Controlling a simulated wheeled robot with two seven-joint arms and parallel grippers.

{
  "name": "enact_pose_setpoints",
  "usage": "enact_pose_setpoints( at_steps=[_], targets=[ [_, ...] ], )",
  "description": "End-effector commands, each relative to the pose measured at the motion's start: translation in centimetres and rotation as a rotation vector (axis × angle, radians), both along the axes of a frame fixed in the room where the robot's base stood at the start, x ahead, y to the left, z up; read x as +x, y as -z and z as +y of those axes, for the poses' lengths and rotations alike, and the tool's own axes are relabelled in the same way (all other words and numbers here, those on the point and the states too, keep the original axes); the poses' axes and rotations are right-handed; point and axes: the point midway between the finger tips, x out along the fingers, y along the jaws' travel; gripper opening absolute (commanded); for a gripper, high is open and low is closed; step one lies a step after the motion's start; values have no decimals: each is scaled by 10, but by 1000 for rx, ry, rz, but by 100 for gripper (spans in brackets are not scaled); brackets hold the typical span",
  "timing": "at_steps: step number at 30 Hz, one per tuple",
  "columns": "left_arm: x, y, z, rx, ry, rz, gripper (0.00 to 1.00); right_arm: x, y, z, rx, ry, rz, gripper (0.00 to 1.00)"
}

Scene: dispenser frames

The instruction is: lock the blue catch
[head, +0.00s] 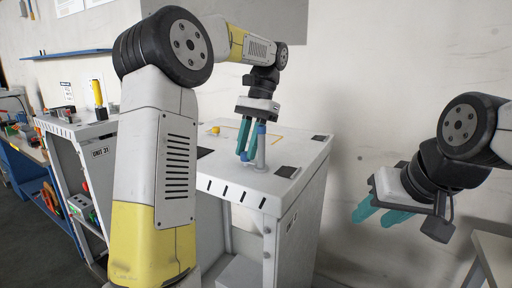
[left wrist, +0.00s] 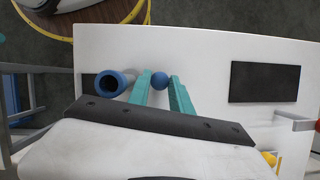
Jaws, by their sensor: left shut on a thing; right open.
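The blue catch shows as a round blue knob (left wrist: 160,81) between my left fingertips in the left wrist view; a little blue (head: 244,157) shows beside the fingertips in the head view. Next to it stands a grey post with a blue, hollow top (left wrist: 110,83), also in the head view (head: 261,129). My left gripper (head: 247,153) points down at the unit's top, its teal fingers shut on the knob. The fingers partly hide the knob and its base. My right gripper (head: 377,214) is open and empty, out to the right of the unit.
The white unit top (head: 305,150) carries dark pads (head: 287,171) and a small yellow piece (head: 215,130) near a yellow outline. The post stands close beside my left fingers. Another unit and a blue bench (head: 45,195) are at the left. The wall is behind.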

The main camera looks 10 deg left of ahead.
Motion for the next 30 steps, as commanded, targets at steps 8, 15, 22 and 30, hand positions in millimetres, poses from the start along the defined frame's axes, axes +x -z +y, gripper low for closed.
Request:
enact_pose_setpoints(
  at_steps=[8,15,22,30],
  targets=[
    [0,0,-1,-1,75,-2,0,0,0,0,0,0,0,43],
    [0,0,-1,-1,88,-2,0,0,0,0,0,0,0,43],
    [0,0,-1,0,87,-2,0,0,0,0,0,0,0,43],
    [0,0,-1,0,86,-1,47,0,0,0,0,0,0,43]
  ],
)
